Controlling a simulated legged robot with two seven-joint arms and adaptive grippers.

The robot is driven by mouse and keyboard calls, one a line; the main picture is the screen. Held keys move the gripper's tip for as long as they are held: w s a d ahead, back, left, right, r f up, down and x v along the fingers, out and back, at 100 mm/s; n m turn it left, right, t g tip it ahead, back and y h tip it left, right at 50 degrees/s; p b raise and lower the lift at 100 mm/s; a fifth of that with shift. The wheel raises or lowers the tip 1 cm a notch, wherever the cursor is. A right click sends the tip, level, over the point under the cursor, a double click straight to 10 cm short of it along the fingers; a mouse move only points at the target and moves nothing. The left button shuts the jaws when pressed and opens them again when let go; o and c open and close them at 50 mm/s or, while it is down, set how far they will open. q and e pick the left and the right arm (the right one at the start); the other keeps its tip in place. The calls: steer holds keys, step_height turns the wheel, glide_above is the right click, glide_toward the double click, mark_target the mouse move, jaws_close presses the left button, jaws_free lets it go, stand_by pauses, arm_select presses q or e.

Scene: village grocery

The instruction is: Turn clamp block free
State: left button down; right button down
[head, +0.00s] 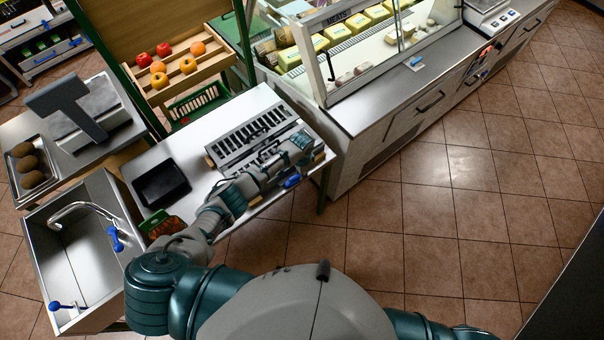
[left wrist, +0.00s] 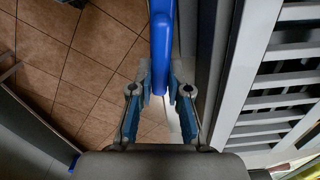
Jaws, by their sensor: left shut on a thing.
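A grey slotted unit (head: 250,132), which seems to hold the clamp block, stands on the steel worktable; its pale bars (left wrist: 268,100) fill the right of the left wrist view. A blue handle (left wrist: 160,45) runs down from the top of that view between the fingers. My left gripper (left wrist: 160,98) is shut on its lower end, beside the unit's edge. In the head view my left gripper (head: 302,150) is at the unit's right end and hides part of it. I cannot pick out the clamp block itself. My right gripper is out of view.
A black tray (head: 162,185) lies on the worktable (head: 190,150) left of the unit. A sink (head: 80,255) stands at the left, and a glass display case (head: 345,50) at the back right. Tiled floor (head: 440,220) is free at the right.

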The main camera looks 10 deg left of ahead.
arm_select(q)
steer(key=shift+w+a+r+n+p, duration=0.15)
steer(key=shift+w+n+p, duration=0.2)
steer(key=shift+n, duration=0.65)
steer(key=c, duration=1.1)
jaws_free()
steer(key=shift+w, duration=0.1)
step_height(320, 180, up, 12)
steer(key=shift+f, duration=0.2)
